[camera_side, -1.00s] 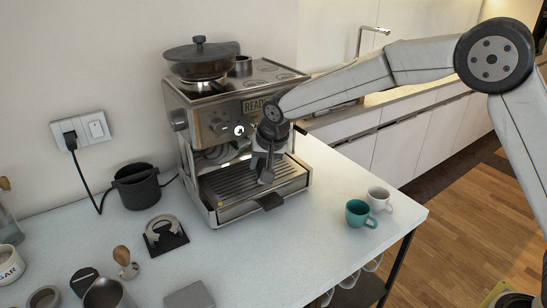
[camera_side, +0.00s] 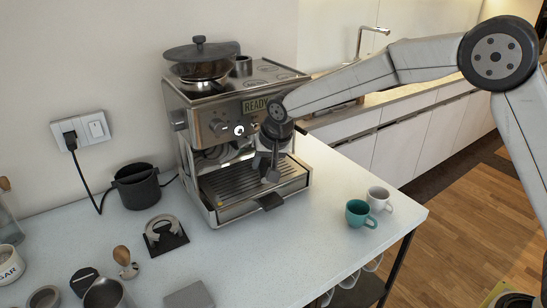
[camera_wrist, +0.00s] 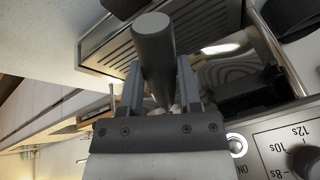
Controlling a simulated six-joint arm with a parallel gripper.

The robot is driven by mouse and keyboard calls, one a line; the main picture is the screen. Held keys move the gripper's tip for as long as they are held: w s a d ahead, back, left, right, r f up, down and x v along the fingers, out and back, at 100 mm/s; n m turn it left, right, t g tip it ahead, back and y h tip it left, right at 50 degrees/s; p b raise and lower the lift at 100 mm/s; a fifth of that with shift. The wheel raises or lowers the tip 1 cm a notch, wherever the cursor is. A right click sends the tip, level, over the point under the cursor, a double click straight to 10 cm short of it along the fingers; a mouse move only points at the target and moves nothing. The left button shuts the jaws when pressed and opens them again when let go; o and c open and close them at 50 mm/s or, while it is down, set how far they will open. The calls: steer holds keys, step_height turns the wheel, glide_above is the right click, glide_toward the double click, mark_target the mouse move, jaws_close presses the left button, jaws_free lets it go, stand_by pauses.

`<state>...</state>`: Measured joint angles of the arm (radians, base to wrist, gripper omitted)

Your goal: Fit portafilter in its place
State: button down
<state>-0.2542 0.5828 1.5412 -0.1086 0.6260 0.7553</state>
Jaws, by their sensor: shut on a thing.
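The espresso machine (camera_side: 222,128) stands on the white counter, its display reading READY. My gripper (camera_side: 271,160) is in front of the machine's right half, above the drip tray (camera_side: 238,180). In the wrist view my gripper (camera_wrist: 160,92) is shut on the dark, round portafilter handle (camera_wrist: 153,45), which lies between both fingers.
A teal cup (camera_side: 358,214) and a white cup (camera_side: 379,198) stand right of the machine near the counter edge. A black knock box (camera_side: 136,187), a dark stand (camera_side: 165,236) and a wooden-handled tamper (camera_side: 124,262) are at left.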

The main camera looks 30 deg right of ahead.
steer(key=shift+s+d+r+n+y, duration=0.1)
steer(key=shift+s+d+n+y, duration=0.1)
steer(key=shift+d+n, duration=0.35)
steer(key=shift+s+d+f+n+y, duration=0.1)
steer(key=shift+d+n+y, duration=0.1)
steer(key=shift+d+n, duration=0.3)
steer(key=shift+s+d+r+n+y, duration=0.1)
steer(key=shift+s+d+n+y, duration=0.1)
steer(key=shift+d+n, duration=0.35)
stand_by(1.9)
steer(key=shift+d+n+y, duration=0.4)
steer(key=shift+d+n, duration=0.5)
steer(key=shift+d, duration=0.25)
stand_by(1.5)
stand_by(0.3)
steer(key=shift+c, duration=1.1)
jaws_free()
steer(key=v, duration=0.7)
steer(key=shift+r+g, duration=0.3)
steer(key=shift+r, duration=0.05)
